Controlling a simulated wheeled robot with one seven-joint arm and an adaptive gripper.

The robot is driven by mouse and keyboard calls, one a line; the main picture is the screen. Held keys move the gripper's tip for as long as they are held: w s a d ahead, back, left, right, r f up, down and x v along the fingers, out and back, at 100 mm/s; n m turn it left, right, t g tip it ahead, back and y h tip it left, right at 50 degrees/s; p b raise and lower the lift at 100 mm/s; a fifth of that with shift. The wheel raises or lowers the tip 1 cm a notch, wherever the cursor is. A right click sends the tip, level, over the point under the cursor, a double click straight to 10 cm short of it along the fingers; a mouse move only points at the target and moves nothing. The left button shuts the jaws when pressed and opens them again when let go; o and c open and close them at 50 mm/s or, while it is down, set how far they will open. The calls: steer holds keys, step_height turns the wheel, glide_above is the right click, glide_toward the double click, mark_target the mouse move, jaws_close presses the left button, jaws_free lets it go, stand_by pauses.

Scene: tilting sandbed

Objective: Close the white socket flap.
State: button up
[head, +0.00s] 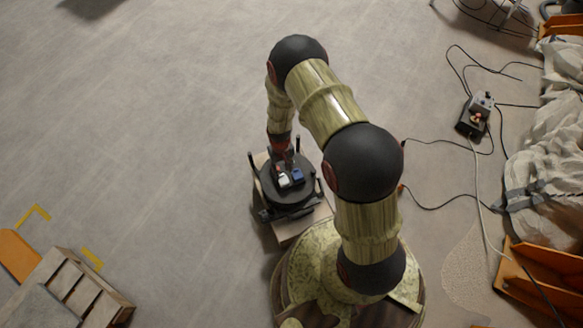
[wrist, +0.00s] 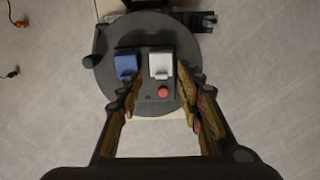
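The white socket flap (wrist: 161,65) sits on a grey panel on a round dark platform (wrist: 103,75). It also shows as a small white patch in the head view (head: 284,182). I cannot tell how far the flap is raised. A blue flap (wrist: 126,66) is to its left in the wrist view, and a red button (wrist: 163,92) is just below it. My gripper (wrist: 160,82) is open and empty, pointing down over the panel. Its fingers lie on either side of the red button in the picture. In the head view my gripper (head: 285,158) is above the platform, partly hidden.
The platform has dark upright posts (head: 252,160) at its edge and stands on a pale board (head: 290,230). A wooden pallet (head: 75,290) lies at lower left. Cables and a dark power box (head: 473,120) lie at right. The floor to the left is clear.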

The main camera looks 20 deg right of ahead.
mark_target(282, 175)
steer(key=shift+w+f+t, duration=0.2)
steer(key=shift+w+t, duration=0.2)
steer(key=shift+w, duration=0.5)
step_height(282, 175, down, 7)
steer(key=shift+f+b, duration=0.15)
steer(key=shift+b, duration=0.85)
steer(key=shift+c, duration=0.7)
steer(key=c, duration=0.8)
jaws_close()
